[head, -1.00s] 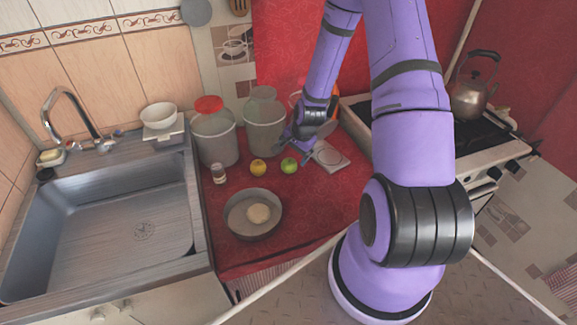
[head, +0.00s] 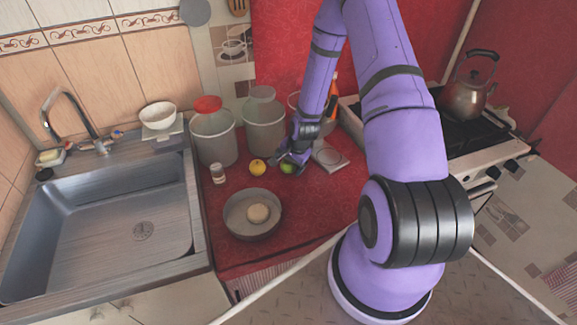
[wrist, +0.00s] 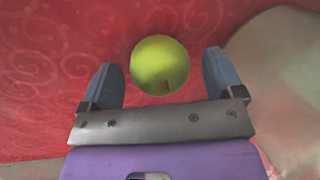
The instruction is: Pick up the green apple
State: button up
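The green apple (head: 288,168) sits on the red patterned counter cloth, partly covered by my gripper (head: 291,162) in the head view. In the wrist view the green apple (wrist: 160,65) shows in front of the palm, between the lines of the two blue-grey fingers. My gripper (wrist: 162,82) is open, with a finger on each side of the apple and a gap of red cloth showing on both sides. Neither finger appears to touch it.
A yellow apple-like fruit (head: 257,166) lies just left of the green apple. A pan (head: 235,228) holding a pale round item stands in front. Large pots (head: 214,140) (head: 264,128) stand behind. A kitchen scale (head: 330,158) is to the right.

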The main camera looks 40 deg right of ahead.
jog(key=c, duration=0.9)
jog(key=shift+r, duration=0.2)
